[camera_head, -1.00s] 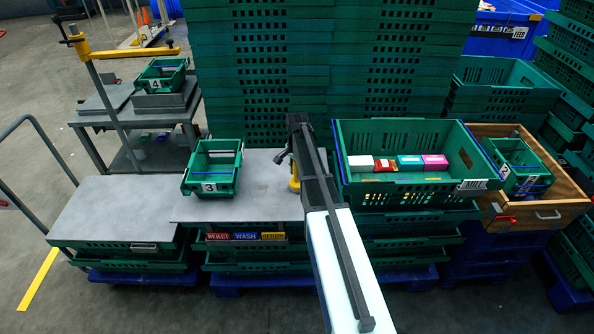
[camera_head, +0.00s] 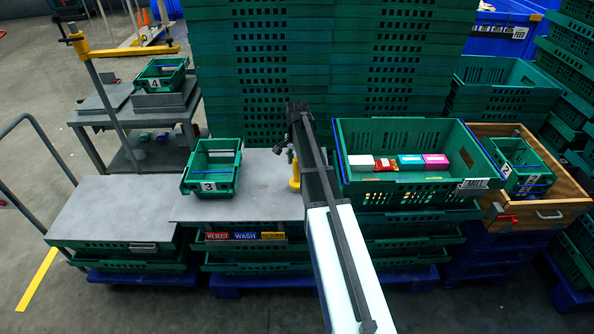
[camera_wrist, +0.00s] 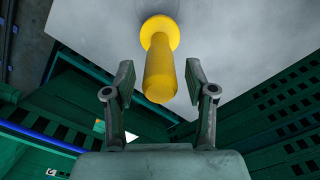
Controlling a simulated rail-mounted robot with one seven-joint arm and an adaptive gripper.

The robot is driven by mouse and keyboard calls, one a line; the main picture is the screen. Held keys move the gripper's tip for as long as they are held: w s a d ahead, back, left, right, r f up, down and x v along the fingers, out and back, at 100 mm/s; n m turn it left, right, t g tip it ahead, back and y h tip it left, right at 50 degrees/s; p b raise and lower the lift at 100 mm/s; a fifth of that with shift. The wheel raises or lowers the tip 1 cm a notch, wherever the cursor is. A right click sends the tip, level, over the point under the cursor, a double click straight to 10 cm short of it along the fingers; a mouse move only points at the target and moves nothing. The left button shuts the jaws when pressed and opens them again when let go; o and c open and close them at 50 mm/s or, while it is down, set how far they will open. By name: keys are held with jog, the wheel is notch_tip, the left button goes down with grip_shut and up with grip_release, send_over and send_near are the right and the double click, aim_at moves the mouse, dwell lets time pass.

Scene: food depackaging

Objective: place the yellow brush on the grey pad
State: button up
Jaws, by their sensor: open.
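The yellow brush (camera_head: 295,176) stands on the middle grey top (camera_head: 263,180), beside my arm. In the wrist view the yellow brush (camera_wrist: 160,62) shows a round collar and a thick handle pointing towards me. My gripper (camera_wrist: 160,83) is open, with one finger on each side of the handle and visible gaps to it. A second flat grey surface (camera_head: 115,205) lies at the left; I cannot tell which of the two is the grey pad. My arm hides part of the middle top.
Green crate 3 (camera_head: 192,190) sits left of the brush. A large green crate (camera_head: 350,192) with several small boxes stands close on the right. Tall green crate stacks (camera_head: 260,70) rise behind. The left grey surface is clear.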

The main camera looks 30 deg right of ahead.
notch_tip(320, 180, up, 8)
jog(key=shift+r+b, duration=0.1)
jog(key=shift+b, duration=0.7)
